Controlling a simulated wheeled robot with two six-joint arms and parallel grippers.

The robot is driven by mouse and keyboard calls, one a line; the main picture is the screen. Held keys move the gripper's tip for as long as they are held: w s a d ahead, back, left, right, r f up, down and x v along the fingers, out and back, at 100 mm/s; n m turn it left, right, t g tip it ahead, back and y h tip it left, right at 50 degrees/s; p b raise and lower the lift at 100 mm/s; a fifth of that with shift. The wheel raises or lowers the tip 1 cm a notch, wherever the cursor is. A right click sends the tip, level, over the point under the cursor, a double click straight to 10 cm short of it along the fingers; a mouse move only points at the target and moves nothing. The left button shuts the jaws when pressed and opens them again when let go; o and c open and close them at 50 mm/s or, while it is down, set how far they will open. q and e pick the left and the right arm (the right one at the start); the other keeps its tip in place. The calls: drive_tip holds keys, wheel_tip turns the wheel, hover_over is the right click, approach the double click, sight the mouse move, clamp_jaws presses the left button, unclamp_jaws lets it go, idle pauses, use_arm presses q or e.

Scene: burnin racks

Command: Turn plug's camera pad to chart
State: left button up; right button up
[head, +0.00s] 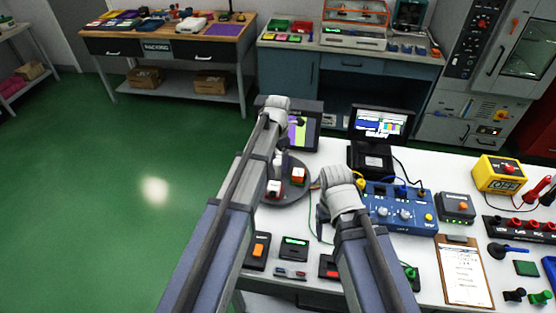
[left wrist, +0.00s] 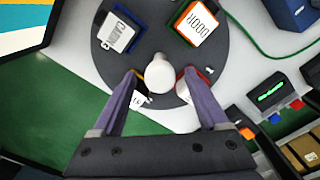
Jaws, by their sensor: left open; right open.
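A dark round turntable (left wrist: 215,110) carries several labelled pads around a white central knob (left wrist: 159,73). The camera pad (left wrist: 117,33), white-topped with a blue edge, sits at its upper left in the left wrist view. An orange-edged pad marked DOOR (left wrist: 195,24) sits at upper right. Two more pads are mostly hidden by my fingers. My left gripper (left wrist: 162,84) is open, its fingertips on either side of the knob; contact is unclear. In the head view, a screen with coloured bars (head: 301,131), seemingly the chart, stands behind the turntable (head: 288,198). My right gripper (head: 325,213) is open, its fingertips partly hidden.
A blue instrument box (head: 400,212) stands right of my right gripper. A small monitor (head: 381,124) is behind it. Small modules (head: 294,248) lie at the table's front. A clipboard (head: 463,270) and yellow box (head: 500,174) are on the right.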

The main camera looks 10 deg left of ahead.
use_arm(q)
drive_tip(key=shift+r, duration=0.15)
wheel_tip(320, 180, up, 8)
drive_tip(key=p, duration=0.7)
drive_tip(key=shift+f+p, duration=0.2)
drive_tip(key=shift+p, duration=0.2)
drive_tip(key=shift+f, duration=0.1)
drive_tip(key=shift+s, duration=0.2)
drive_tip(key=s+d+f+m+b, duration=0.1)
drive_tip(key=s+d+m, duration=0.3)
drive_tip(key=s+m, duration=0.8)
drive_tip(key=s+d+f+m+y+b, duration=0.1)
drive_tip(key=s+d+m, duration=0.2)
drive_tip(key=s+m, duration=0.9)
drive_tip(key=m, duration=0.6)
drive_tip(key=shift+d+m, duration=0.35)
drive_tip(key=shift+m, duration=0.05)
